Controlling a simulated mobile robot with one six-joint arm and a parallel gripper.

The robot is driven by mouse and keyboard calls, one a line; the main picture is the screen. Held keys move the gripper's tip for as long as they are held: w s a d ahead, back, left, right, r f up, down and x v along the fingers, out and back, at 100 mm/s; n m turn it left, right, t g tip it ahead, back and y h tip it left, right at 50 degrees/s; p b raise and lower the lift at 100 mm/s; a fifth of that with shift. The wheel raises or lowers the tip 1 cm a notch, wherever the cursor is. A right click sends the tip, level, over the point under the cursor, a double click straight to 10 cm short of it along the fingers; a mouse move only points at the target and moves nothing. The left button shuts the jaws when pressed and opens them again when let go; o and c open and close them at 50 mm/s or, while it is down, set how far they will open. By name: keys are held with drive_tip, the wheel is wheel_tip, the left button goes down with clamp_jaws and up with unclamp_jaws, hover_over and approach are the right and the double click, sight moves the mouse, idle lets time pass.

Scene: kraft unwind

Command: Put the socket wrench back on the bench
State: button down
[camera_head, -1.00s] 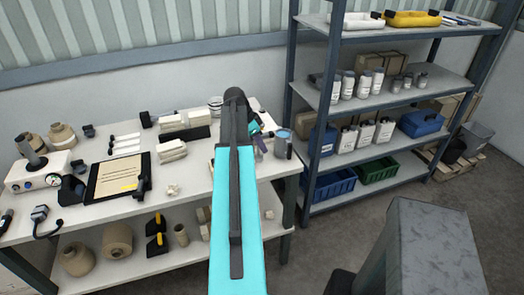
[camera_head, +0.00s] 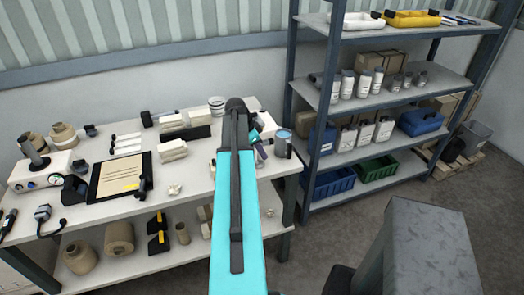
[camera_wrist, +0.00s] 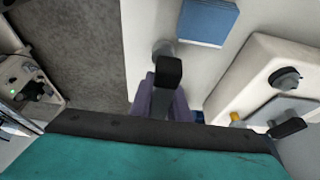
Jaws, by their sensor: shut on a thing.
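My gripper (camera_wrist: 165,105) shows its grey-purple fingers in the wrist view, closed around a dark thing. That thing has a black block end (camera_wrist: 169,72) and a grey round part; it looks like the socket wrench, but most of it is hidden. The white bench top (camera_wrist: 142,25) lies below it in the wrist view, and I cannot tell whether the wrench touches it. In the head view, the bench (camera_head: 200,185) is at the left, and my teal arm covers its right part and most of the gripper.
A blue box (camera_wrist: 207,22) and a white case with a black knob (camera_wrist: 262,82) lie close by in the wrist view. A blue-topped can (camera_head: 283,138) stands near the bench's right end. A shelf rack (camera_head: 305,120) stands right of the bench. Bare bench shows left of my arm.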

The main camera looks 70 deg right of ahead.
drive_tip(key=shift+f, duration=0.15)
drive_tip(key=c, duration=1.7)
unclamp_jaws()
drive_tip(key=shift+r, duration=0.3)
drive_tip(key=shift+b+v, duration=1.8)
drive_tip(key=shift+v, duration=4.1)
drive_tip(key=shift+s+a, duration=0.1)
